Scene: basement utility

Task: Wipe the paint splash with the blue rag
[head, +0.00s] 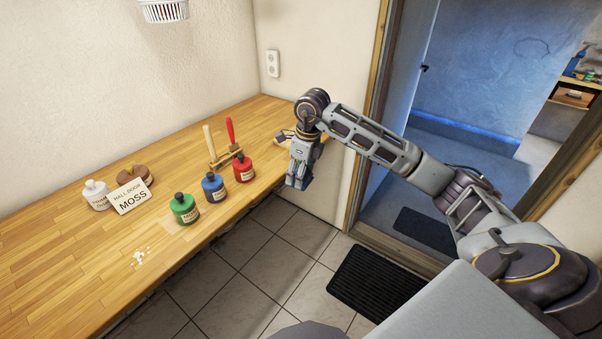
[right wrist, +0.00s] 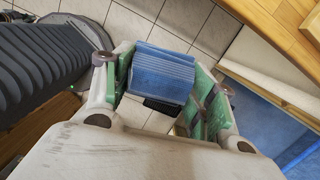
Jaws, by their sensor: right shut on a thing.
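The white paint splash (head: 140,257) lies in small spots on the wooden bench, near its front edge at the left. My right gripper (head: 298,182) hangs pointing down just off the bench's right end, over the floor. It is shut on the blue rag (right wrist: 160,75), which shows as a folded, ridged bundle between the green finger pads in the right wrist view. In the head view only a little blue shows at the fingertips. The rag is well to the right of the splash and apart from it. My left gripper is not in view.
On the bench (head: 60,262) stand a green bottle (head: 184,209), a blue bottle (head: 214,189), a red bottle (head: 243,169), a white bottle (head: 95,196), a "HALL DOOR MOSS" card (head: 131,197) and a rack with upright handles (head: 229,131). The bench around the splash is clear.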

